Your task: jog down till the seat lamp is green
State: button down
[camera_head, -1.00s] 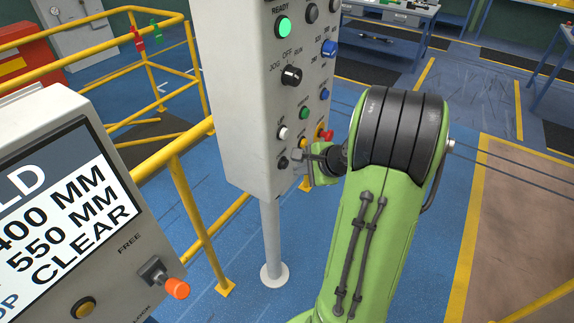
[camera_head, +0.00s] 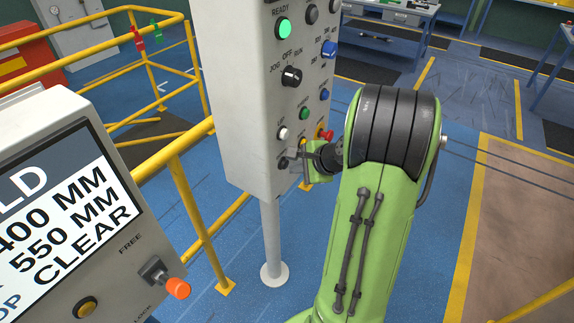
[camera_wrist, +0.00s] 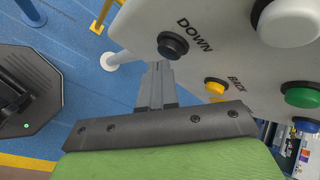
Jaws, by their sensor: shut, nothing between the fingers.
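The grey control pendant (camera_head: 233,100) stands on a post in the head view. Its black DOWN button (camera_wrist: 172,45) shows in the wrist view, with the label beside it. My gripper (camera_wrist: 159,65) is shut and empty. Its fingertips are just below the DOWN button in the wrist picture; I cannot tell whether they touch it. In the head view my gripper (camera_head: 297,158) is at the pendant's lower face. A READY lamp (camera_head: 284,27) glows green. Two dark lamps sit near the top edge, one of them here (camera_head: 311,14); no label reading seat is legible.
A white button (camera_wrist: 290,20), a yellow button (camera_wrist: 215,86) and a green button (camera_wrist: 300,96) are near the DOWN button. A display (camera_head: 60,210) reads 400 MM, 550 MM and CLEAR. Yellow railings (camera_head: 185,200) run behind it. Blue floor lies around the post.

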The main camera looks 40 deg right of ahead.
jog(key=shift+w+a, duration=0.1)
jog(key=shift+w, duration=0.2)
dwell(0.4)
jog(key=shift+s+d, duration=0.3)
jog(key=shift+s, duration=0.65)
jog(key=s+d, duration=0.2)
jog(key=s, duration=0.3)
jog(key=shift+s, duration=0.35)
